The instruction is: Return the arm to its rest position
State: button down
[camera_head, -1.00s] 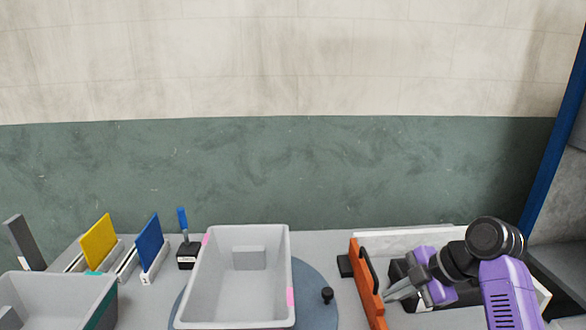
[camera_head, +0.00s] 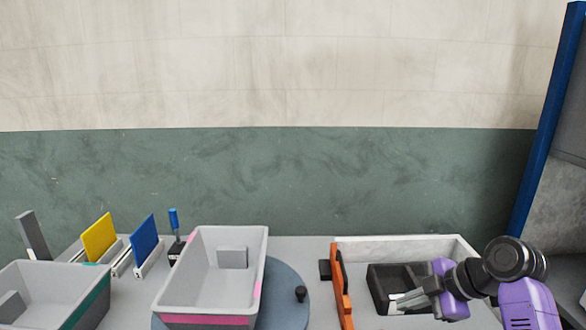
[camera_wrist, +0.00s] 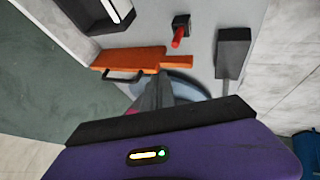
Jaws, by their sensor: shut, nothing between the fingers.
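My gripper (camera_head: 396,303) is at the lower right in the head view, with its grey fingers pointing left. The fingers are shut and empty. They show over or in front of the black open box (camera_head: 378,285) in the white tray (camera_head: 400,243); I cannot tell their height. In the wrist view the closed fingers (camera_wrist: 158,82) point up the picture, beside the orange piece. My purple and black arm fills the lower right corner of the head view.
An orange upright piece (camera_head: 341,290) with a dark handle stands left of my gripper. A grey bin (camera_head: 197,270) is on a round blue-grey disc (camera_head: 287,290). Another bin (camera_head: 50,290), a yellow plate (camera_head: 99,237) and a blue plate (camera_head: 143,239) are further left.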

jog(key=w+d+r+m+t+h, duration=0.3)
jog(key=w+m+t, duration=0.2)
jog(key=m+t, duration=0.25)
jog(key=s+a+f+m+h, duration=0.1)
jog(key=s+a+f+m, duration=0.1)
jog(key=s, duration=1.5)
jog(key=s+a+f+m+t+h, duration=0.1)
jog(key=s+m, duration=0.4)
jog(key=s, duration=1.3)
jog(key=s+a+f+m+t, duration=0.1)
jog(key=s+a, duration=0.4)
jog(key=s, duration=1.2)
jog(key=shift+s+a+f+m+h, duration=0.15)
jog(key=shift+s+f+m+h, duration=0.2)
jog(key=shift+f+m, duration=0.75)
jog(key=shift+w+r, duration=0.15)
jog(key=shift+r, duration=0.05)
